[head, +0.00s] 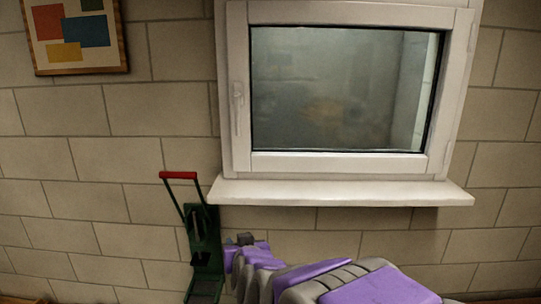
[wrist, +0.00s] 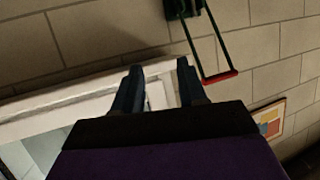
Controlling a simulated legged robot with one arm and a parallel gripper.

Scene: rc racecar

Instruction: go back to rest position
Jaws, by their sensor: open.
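My purple and grey arm reaches forward from the bottom right in the head view. My gripper (head: 243,240) is at its far end, just right of a dark green stand with a red-topped handle (head: 204,240). In the wrist view my gripper (wrist: 158,88) shows two dark fingers set apart, with nothing between them. Beyond them are the wall and part of the white window frame (wrist: 90,95). The stand's red handle (wrist: 220,77) shows at upper right there, apart from the fingers.
A closed white-framed window (head: 345,160) with a protruding sill (head: 340,192) is above my arm. A picture with coloured blocks (head: 75,35) hangs on the block wall (head: 110,160) at upper left. The wall left of the stand is clear.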

